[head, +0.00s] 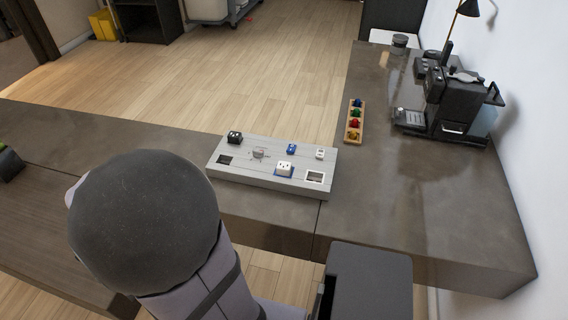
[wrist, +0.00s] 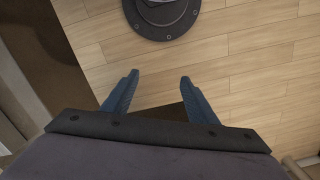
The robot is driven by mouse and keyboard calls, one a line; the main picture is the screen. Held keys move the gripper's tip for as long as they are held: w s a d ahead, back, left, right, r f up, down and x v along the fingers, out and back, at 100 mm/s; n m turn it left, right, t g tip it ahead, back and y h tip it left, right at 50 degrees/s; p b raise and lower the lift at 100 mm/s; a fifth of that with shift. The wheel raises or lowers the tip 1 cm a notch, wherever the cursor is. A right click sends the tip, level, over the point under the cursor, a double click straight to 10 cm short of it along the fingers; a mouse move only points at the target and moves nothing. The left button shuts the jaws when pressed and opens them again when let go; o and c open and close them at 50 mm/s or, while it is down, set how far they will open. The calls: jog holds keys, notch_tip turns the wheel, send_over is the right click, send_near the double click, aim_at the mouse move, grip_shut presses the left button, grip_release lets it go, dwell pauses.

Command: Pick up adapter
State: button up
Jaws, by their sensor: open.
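A grey board (head: 222,175) lies on the dark counter in the head view and carries several small pieces. The adapter looks to be the white socket-faced block (head: 284,168) on a blue patch, right of the board's middle, though I cannot be sure which piece is meant. Other pieces on the board are a black block (head: 235,137), a grey round piece (head: 258,153), a blue piece (head: 291,148) and a small white piece (head: 320,154). The adapter is not in the wrist view.
A wooden tray (head: 355,137) with coloured capsules lies right of the board. A black coffee machine (head: 455,105) and a lamp (head: 466,8) stand at the right. Bare counter (head: 410,190) lies right of the board. My arm covers the lower left.

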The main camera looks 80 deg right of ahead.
jog(key=s+d+r+m+y+p, duration=0.1)
jog(key=s+d+r+m+p, duration=0.3)
jog(key=s+d+m+p, duration=0.5)
jog(key=m+h, duration=0.4)
jog(key=h, duration=0.2)
send_near(284, 165)
jog(key=f, duration=0.1)
jog(key=shift+t, duration=0.3)
jog(key=shift+s+p+x, duration=0.15)
jog(key=shift+p+x, duration=0.05)
jog(key=shift+x, duration=1.75)
jog(key=shift+s+p+x, duration=0.1)
jog(key=shift+p+x, duration=0.05)
jog(key=shift+x, duration=1.8)
jog(key=shift+d, duration=0.15)
jog(key=c, duration=1.2)
